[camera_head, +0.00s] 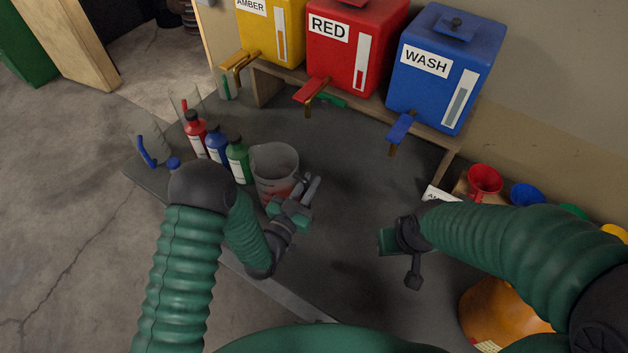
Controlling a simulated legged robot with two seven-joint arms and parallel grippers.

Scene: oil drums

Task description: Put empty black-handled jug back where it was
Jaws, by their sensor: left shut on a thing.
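A clear, grey-looking jug (275,165) stands upright at or just above the bench, left of its middle. My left gripper (300,195) is shut at the near right side of this jug, where its handle would be. The gripper covers the handle, so its colour is hard to tell. My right gripper (402,240) is over the bench to the right, apart from the jug. It shows no object in it, and its finger gap is unclear.
A blue-handled jug (150,145) and a red-handled jug (186,98) stand at the left. Red (196,135), blue (216,145) and green (238,160) bottles stand beside my jug. Tanks with taps line the back, including the blue WASH tank (440,75). The middle bench (350,165) is clear.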

